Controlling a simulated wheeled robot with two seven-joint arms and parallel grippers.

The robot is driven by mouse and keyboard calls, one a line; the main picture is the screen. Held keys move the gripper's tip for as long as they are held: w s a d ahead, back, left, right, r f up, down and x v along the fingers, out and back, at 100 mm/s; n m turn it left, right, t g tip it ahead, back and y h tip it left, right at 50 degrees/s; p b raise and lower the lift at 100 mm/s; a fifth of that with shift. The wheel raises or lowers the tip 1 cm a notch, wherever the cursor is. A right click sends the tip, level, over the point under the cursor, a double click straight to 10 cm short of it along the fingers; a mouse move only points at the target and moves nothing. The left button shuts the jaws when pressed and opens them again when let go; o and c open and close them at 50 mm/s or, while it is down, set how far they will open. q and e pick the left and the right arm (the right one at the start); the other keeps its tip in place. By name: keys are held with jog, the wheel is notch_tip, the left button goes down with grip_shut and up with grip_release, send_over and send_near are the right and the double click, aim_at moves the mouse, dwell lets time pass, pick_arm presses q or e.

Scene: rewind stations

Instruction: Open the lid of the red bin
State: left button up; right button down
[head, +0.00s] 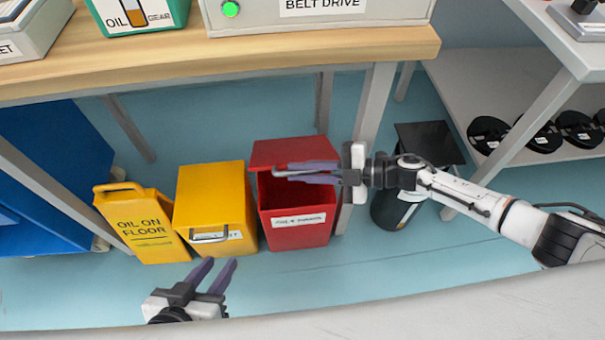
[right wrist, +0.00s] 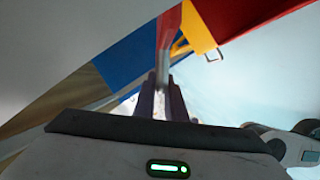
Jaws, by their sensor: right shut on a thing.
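The red bin (head: 297,237) stands on the floor under the bench, with a white label on its front. Its lid (head: 290,150) is raised at the back, and the dark red inside of the bin shows below it. My right gripper (head: 291,173) reaches in from the right, in front of the lid, and is shut on the lid's handle. In the right wrist view the grey handle (right wrist: 163,76) lies between the fingertips, with the red lid (right wrist: 168,30) beyond. My left gripper (head: 217,268) is open and empty, low in front of the yellow bin.
A yellow bin (head: 214,188) with its lid down and a yellow floor sign (head: 143,222) stand left of the red bin. A bench leg (head: 373,105) and a black-lidded container (head: 424,140) are on the right. Floor in front is clear.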

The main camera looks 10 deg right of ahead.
jog(key=shift+w, duration=0.15)
jog(key=c, duration=1.8)
grip_release()
jog(key=shift+d, duration=0.1)
jog(key=shift+s+d+r, duration=0.1)
jog(key=shift+s+d, duration=0.1)
jog(key=shift+d, duration=0.15)
pick_arm(q)
jog(key=shift+a+r+p, duration=0.15)
jog(key=shift+r+p, duration=0.1)
jog(key=shift+p, duration=0.55)
pick_arm(e)
jog(key=v, duration=0.9)
jog(key=shift+d, duration=0.2)
jog(key=shift+s, duration=0.1)
